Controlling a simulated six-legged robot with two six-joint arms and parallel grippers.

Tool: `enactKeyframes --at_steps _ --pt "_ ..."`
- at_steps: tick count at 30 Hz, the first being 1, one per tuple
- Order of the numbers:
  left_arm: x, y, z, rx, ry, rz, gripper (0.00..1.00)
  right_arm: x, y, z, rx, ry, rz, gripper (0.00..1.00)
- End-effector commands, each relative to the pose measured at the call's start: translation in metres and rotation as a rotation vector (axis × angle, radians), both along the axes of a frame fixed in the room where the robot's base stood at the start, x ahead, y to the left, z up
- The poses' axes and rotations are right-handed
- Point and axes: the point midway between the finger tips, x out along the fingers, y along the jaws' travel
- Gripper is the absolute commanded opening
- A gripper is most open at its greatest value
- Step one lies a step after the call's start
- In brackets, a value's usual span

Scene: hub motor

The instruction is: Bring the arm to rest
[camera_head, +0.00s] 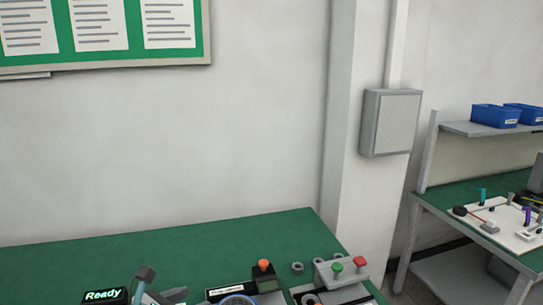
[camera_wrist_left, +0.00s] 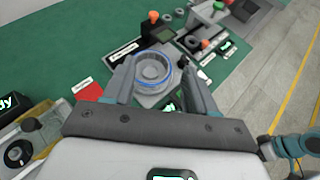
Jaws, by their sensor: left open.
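My left gripper (camera_wrist_left: 156,64) is open, its two grey fingers spread at the middle of the left wrist view. A round grey hub motor part with a blue ring (camera_wrist_left: 152,70) shows between the fingertips, on a grey base on the green bench. I cannot tell how far below the fingers it lies. In the head view, the blue ring (camera_head: 238,299) is cut by the bottom edge. A grey-and-teal piece (camera_head: 145,274), likely my left gripper's finger, shows just left of it. My right gripper is not in view.
The green bench (camera_head: 200,235) is bare toward the wall. A "Ready" display (camera_head: 104,295) is at left. A red card (camera_wrist_left: 88,91) lies left of the gripper.

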Motion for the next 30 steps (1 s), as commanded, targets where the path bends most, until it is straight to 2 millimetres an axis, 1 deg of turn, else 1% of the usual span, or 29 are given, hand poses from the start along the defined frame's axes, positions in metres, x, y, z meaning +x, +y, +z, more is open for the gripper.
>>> enactKeyframes --at_steps 1,5,6,8,11,12,14,15,17,18,19,21,24,27,30 --pt "-0.002 -0.003 -0.014 0.038 0.020 -0.027 0.56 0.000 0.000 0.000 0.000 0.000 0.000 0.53" --pt "-0.012 -0.008 -0.050 0.157 0.066 -0.113 0.56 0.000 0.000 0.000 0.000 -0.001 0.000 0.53" --pt "-0.017 -0.010 -0.062 0.198 0.081 -0.148 0.56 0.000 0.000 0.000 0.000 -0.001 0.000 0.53" --pt "-0.024 -0.012 -0.082 0.264 0.104 -0.202 0.56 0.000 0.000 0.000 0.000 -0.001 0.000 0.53" --pt "-0.040 -0.014 -0.117 0.385 0.140 -0.312 0.56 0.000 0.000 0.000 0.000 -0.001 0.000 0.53" --pt "-0.049 -0.014 -0.133 0.440 0.157 -0.366 0.56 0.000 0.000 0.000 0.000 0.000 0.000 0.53" --pt "-0.064 -0.014 -0.160 0.535 0.176 -0.466 0.56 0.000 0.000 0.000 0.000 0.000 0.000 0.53" --pt "-0.077 -0.014 -0.180 0.605 0.189 -0.550 0.56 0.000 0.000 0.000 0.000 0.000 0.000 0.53" --pt "-0.098 -0.013 -0.212 0.722 0.194 -0.702 0.56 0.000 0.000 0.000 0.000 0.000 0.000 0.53" --pt "-0.114 -0.012 -0.233 0.802 0.185 -0.817 0.56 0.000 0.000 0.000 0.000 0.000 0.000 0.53" --pt "-0.126 -0.011 -0.248 0.859 0.173 -0.907 0.56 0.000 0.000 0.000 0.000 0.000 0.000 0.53" --pt "-0.152 -0.010 -0.278 0.977 0.121 -1.119 0.56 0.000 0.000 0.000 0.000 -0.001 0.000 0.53" --pt "-0.183 -0.014 -0.310 1.102 -0.017 -1.401 0.56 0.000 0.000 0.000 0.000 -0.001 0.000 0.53" --pt "-0.208 -0.024 -0.333 1.173 -0.192 -1.624 0.56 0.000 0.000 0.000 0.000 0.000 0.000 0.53" --pt "-0.230 -0.038 -0.348 1.205 -0.387 -1.795 0.56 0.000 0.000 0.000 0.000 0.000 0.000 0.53"
